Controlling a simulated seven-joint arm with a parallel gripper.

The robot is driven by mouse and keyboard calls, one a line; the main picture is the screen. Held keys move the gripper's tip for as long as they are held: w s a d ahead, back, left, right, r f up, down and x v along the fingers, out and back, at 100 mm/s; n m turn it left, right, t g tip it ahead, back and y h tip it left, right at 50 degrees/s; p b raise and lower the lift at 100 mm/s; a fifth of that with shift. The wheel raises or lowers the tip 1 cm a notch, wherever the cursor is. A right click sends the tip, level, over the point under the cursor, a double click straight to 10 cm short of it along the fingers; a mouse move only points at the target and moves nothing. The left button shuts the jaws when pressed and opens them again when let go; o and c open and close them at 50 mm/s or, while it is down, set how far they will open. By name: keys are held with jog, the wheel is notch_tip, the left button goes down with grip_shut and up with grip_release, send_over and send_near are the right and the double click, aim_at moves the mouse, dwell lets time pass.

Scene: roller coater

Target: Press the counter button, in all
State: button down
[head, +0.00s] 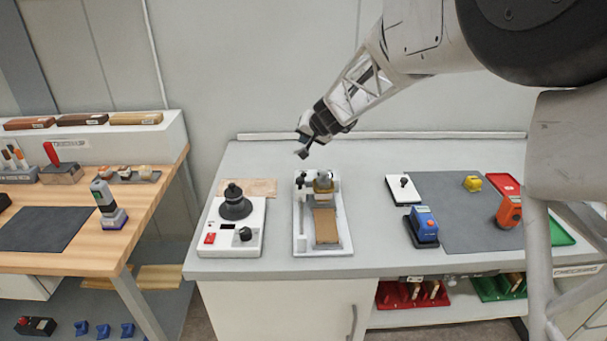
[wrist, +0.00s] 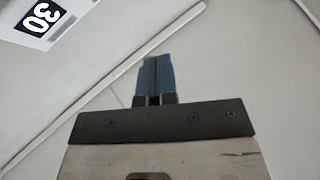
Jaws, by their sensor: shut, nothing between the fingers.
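My gripper (head: 302,153) is in the air above the back of the grey bench, over the roller coater and apart from everything. In the wrist view its two blue fingers (wrist: 155,78) are together with nothing between them. A small white box with a black knob or button (head: 403,184) lies on the bench to the right of the coater. I cannot tell whether it is the counter. The white roller coater (head: 299,245) has a brown plate (head: 326,228) on its bed. No counter reading is legible.
A white unit with a black top, red switch and knob (head: 233,225) stands left of the coater. A blue device (head: 424,225), an orange device (head: 508,210) and a yellow piece (head: 473,183) stand on the right. A wooden table (head: 120,220) is at left.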

aim_at(306, 174)
jog(key=shift+f, duration=0.1)
jog(key=shift+f, duration=4.3)
jog(key=shift+f, duration=0.9)
jog(key=shift+r, duration=0.2)
dwell(0.3)
jog(key=shift+r, duration=0.7)
jog(key=shift+r, duration=0.1)
jog(key=shift+r, duration=2.4)
